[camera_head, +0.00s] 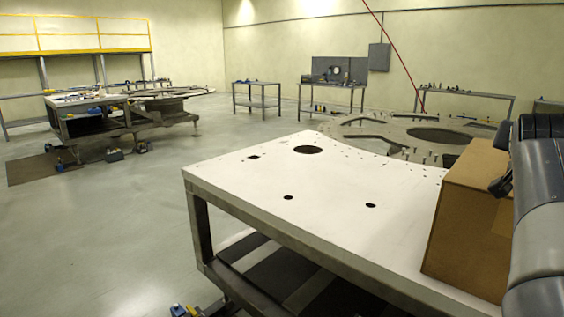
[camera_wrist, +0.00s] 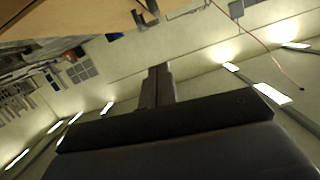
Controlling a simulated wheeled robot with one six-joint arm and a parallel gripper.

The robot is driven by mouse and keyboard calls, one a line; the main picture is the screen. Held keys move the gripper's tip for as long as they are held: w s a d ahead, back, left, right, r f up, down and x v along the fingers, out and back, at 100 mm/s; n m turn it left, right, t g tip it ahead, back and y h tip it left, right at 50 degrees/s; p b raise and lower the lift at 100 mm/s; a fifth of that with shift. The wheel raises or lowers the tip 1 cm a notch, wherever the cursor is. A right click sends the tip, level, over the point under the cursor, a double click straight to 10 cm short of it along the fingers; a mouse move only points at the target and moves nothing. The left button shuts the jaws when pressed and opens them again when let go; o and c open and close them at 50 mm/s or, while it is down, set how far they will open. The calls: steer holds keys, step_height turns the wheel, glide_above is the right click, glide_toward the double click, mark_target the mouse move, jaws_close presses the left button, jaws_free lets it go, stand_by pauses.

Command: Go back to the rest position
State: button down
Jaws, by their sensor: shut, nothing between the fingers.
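My gripper (camera_wrist: 158,72) shows in the wrist view with its two dark fingers together and nothing between them. It points toward the open room, with wall and ceiling lights behind it, and touches nothing that I can see. In the head view my arm fills the right edge, beside a brown box (camera_head: 462,232). I cannot clearly make out the fingertips there. The box stands on the right part of a white-topped table (camera_head: 240,172).
The white top is bare left of the box, with several dark holes. A large plate with cutouts (camera_head: 362,138) lies behind it. Another workbench (camera_head: 62,104) stands at the far left. Small side tables (camera_head: 257,104) line the back wall. The grey floor (camera_head: 120,240) at left is mostly clear.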

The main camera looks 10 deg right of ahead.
steer(key=x, duration=0.4)
steer(key=shift+w+d+p, duration=0.2)
steer(key=shift+d+p, duration=0.05)
steer(key=shift+p, duration=0.1)
steer(key=f, duration=0.1)
steer(key=b, duration=0.1)
steer(key=w+f+b, duration=0.1)
steer(key=shift+d+f, duration=0.3)
steer(key=shift+d, duration=0.05)
steer(key=shift+w+a+f+b, duration=0.1)
steer(key=shift+a+f+b, duration=0.15)
steer(key=shift+f+b, duration=0.5)
steer(key=shift+f, duration=0.15)
